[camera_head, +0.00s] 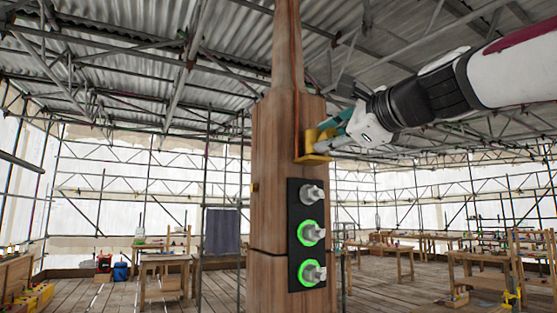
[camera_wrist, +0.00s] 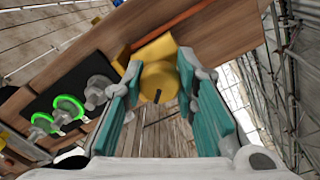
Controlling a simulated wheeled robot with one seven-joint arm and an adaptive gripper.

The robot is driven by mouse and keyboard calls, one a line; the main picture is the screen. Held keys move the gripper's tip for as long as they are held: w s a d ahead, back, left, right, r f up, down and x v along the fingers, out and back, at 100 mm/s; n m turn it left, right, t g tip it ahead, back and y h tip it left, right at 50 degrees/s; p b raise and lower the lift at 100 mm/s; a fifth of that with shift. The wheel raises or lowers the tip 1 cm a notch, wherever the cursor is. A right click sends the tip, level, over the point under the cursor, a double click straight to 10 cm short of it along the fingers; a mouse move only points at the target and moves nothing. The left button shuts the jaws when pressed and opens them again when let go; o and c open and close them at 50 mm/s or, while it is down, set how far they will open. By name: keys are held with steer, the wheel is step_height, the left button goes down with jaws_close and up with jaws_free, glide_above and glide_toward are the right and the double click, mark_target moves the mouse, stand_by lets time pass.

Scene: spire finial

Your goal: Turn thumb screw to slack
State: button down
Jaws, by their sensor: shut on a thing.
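The thumb screw is a yellow knob with a dark slot on its front, seen in the wrist view (camera_wrist: 158,80). It sits on a yellow bracket on the wooden spire (camera_head: 272,130); the bracket shows in the head view (camera_head: 311,157). My gripper (camera_head: 328,138) reaches in from the right at the bracket. In the wrist view its teal-padded fingers (camera_wrist: 160,95) stand on both sides of the knob, shut on it. In the head view the fingers hide most of the knob.
Below the bracket, a black panel (camera_head: 293,253) carries a grey knob (camera_head: 312,193) and two green-ringed knobs (camera_head: 311,233), (camera_head: 312,272). An orange-brown strip (camera_head: 296,110) runs up the spire above the bracket. Workbenches (camera_head: 165,262) and scaffolding stand well behind.

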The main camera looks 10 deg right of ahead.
steer(key=n+b, duration=0.4)
steer(key=n, duration=0.3)
steer(key=shift+f, duration=0.15)
steer(key=n+b, duration=0.3)
steer(key=n, duration=0.3)
steer(key=shift+n+b, duration=0.4)
steer(key=n+b, duration=0.1)
steer(key=n, duration=0.2)
steer(key=shift+n, duration=0.3)
steer(key=n+b, duration=0.1)
steer(key=n, duration=0.2)
steer(key=shift+n+b, duration=0.3)
steer(key=shift+b, duration=0.05)
steer(key=n+b, duration=0.1)
steer(key=n, duration=0.5)
steer(key=shift+n, duration=0.3)
steer(key=c, duration=1.3)
jaws_free()
